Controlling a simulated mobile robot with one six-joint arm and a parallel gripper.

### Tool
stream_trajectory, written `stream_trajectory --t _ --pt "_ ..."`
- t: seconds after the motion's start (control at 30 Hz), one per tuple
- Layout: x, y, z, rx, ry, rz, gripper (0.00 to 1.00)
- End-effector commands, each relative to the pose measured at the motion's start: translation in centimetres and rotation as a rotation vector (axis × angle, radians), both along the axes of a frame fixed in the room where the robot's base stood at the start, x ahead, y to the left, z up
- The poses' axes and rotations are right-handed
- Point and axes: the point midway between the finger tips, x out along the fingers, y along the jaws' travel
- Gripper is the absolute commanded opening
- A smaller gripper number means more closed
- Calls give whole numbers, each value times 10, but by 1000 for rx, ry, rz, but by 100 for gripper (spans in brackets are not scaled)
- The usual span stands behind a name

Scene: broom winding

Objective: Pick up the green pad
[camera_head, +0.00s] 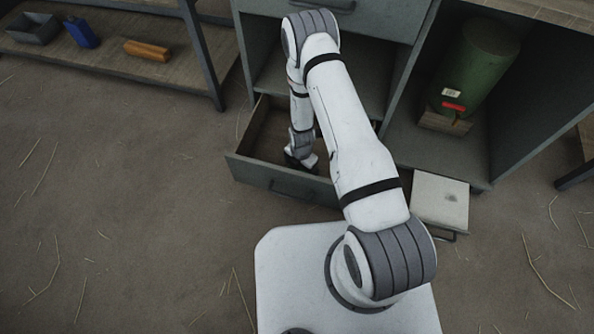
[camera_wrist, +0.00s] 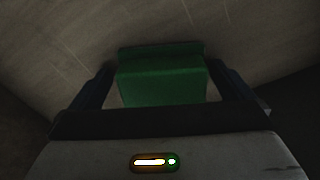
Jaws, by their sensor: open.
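The green pad (camera_wrist: 162,82) shows in the wrist view as a block with a raised far edge. It lies between the two dark fingers of my gripper (camera_wrist: 163,75). The fingers are open, one on each side of the pad, and whether they touch it is hard to tell in the dim light. In the head view my gripper (camera_head: 300,160) is down inside an open grey drawer (camera_head: 275,183). The pad cannot be seen in that view; the drawer walls and my arm hide that area.
The drawer's walls surround my gripper. A grey cabinet frame (camera_head: 393,80) stands behind, with a green cylinder (camera_head: 480,65) on its right side. A pale low box (camera_head: 440,201) sits at right. A shelf (camera_head: 105,65) at upper left holds an orange block (camera_head: 147,50).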

Motion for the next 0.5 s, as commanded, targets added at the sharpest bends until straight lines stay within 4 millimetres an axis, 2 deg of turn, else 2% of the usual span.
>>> stream_trajectory --t 0.2,0.5 --pt "0 0 1 1 -1 0 98" --pt "0 -1 1 0 0 -1 74"
